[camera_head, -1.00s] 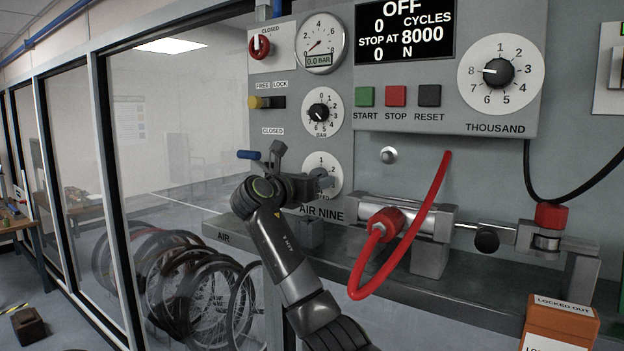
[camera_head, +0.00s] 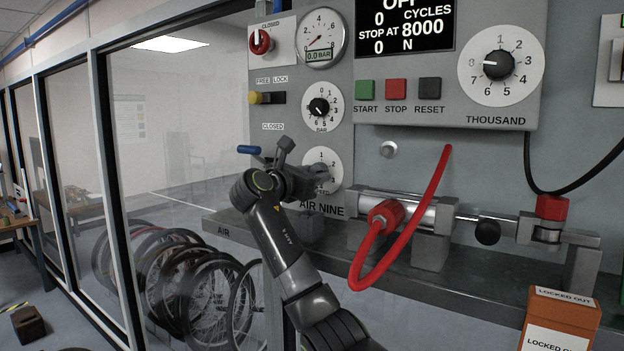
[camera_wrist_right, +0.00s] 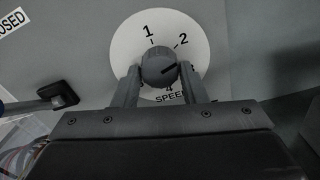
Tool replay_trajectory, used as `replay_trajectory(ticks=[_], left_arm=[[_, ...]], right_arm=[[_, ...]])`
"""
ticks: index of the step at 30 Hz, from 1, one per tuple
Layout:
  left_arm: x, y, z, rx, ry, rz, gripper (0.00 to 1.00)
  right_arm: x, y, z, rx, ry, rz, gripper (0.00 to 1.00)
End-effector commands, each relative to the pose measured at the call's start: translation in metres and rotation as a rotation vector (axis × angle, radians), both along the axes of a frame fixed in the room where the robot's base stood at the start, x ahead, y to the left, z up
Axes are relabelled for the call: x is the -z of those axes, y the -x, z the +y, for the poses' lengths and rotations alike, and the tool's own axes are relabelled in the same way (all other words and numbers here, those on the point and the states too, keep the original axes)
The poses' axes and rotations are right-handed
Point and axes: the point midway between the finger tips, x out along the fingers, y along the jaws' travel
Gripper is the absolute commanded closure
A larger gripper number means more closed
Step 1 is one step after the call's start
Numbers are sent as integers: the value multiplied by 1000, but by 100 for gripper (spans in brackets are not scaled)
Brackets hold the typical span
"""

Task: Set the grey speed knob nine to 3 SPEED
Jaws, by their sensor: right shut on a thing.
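The grey speed knob (camera_wrist_right: 157,66) sits on a white round dial (camera_wrist_right: 125,45) marked SPEED in the right wrist view. My right gripper (camera_wrist_right: 160,73) is shut on the knob, with one finger on each side. The knob's dark pointer line is turned to the right, toward the 3, which a finger partly hides. The 1 and 2 show clearly above; the lower numbers are partly covered. In the head view the dial (camera_head: 330,156) is low on the AIR NINE panel, its knob mostly hidden by my right gripper (camera_head: 318,178). My left gripper is not in view.
A BAR dial (camera_head: 335,95) is just above. A blue-handled lever (camera_head: 250,150) is left of my gripper. A red hose (camera_head: 430,210) and metal cylinder are to the right, above the grey ledge (camera_head: 440,270).

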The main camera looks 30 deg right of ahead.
Motion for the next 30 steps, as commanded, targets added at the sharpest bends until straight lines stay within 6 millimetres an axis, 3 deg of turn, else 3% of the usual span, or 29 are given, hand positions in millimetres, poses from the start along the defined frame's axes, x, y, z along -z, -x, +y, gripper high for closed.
replay_trajectory(ticks=[18,30], left_arm=[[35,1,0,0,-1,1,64],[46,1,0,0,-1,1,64]], right_arm=[[0,-1,0,-1,-214,-520,84],[-1,-1,0,-2,-293,-712,84]])
